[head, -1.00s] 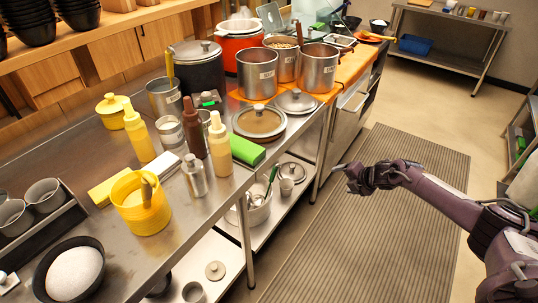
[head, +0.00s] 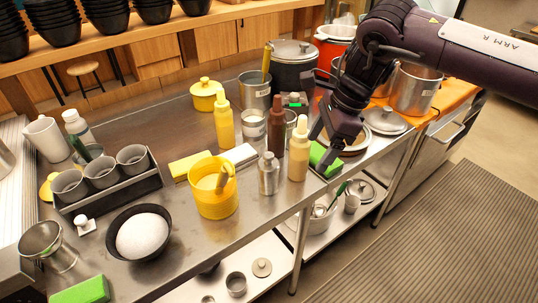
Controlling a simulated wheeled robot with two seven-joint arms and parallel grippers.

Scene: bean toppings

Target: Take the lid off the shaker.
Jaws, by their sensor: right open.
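A small silver shaker (head: 268,176) with a rounded metal lid (head: 268,157) on top stands upright on the steel counter, near its front edge. My right gripper (head: 324,146) reaches in from the upper right and points down at the counter. It is open, with nothing seen between its fingers, and is to the right of the shaker, apart from it. A cream squeeze bottle stands between them. My left gripper is not in the head view.
A cream bottle (head: 299,152) and a brown bottle (head: 276,112) stand close to the shaker. A green box (head: 317,152) lies partly under my right gripper. A yellow tub (head: 215,201) is to the left. Bare counter lies in front of the shaker's left side.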

